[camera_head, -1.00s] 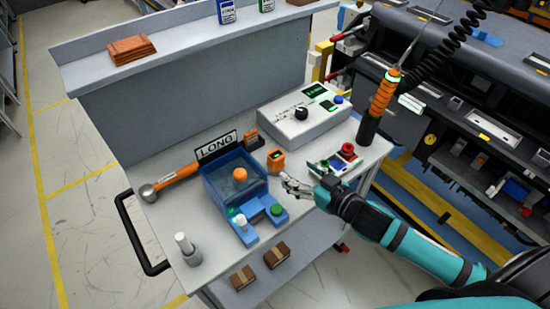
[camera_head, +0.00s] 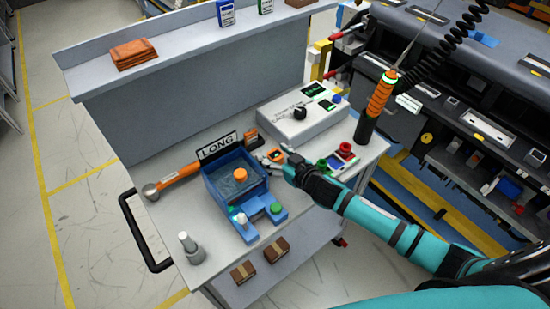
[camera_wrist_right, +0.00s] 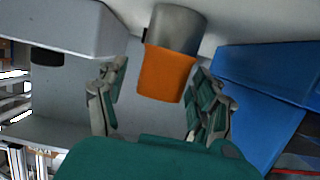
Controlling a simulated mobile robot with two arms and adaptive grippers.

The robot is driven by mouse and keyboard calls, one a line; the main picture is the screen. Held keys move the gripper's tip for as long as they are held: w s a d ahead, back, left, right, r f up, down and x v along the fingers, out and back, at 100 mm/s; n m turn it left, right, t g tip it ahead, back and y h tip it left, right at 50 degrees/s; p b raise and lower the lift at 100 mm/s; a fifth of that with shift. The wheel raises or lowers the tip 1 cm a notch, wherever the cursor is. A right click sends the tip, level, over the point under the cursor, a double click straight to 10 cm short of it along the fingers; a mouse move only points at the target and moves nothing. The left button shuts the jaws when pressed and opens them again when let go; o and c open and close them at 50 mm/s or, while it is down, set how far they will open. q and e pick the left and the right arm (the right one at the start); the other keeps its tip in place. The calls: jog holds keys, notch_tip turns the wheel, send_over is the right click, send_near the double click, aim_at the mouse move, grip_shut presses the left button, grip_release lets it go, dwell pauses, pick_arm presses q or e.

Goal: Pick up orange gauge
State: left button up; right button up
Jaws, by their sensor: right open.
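The orange gauge (camera_head: 275,154) stands on the grey cart top, just right of the blue bin, partly hidden by my right gripper's fingers. In the right wrist view the gauge (camera_wrist_right: 165,76) shows as an orange body with a grey round part. My right gripper (camera_head: 268,158) is open at the gauge. In the wrist view its two fingers (camera_wrist_right: 157,100) stand on either side of the gauge, with visible gaps between them and it. My left gripper is not in view.
A blue bin (camera_head: 216,187) with an orange-topped part is close left of the gripper. A white control box (camera_head: 290,125) is behind. Red and green small parts (camera_head: 340,158) lie right.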

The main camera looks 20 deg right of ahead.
jog(key=shift+s, duration=0.1)
jog(key=c, duration=1.3)
jog(key=shift+r, duration=0.15)
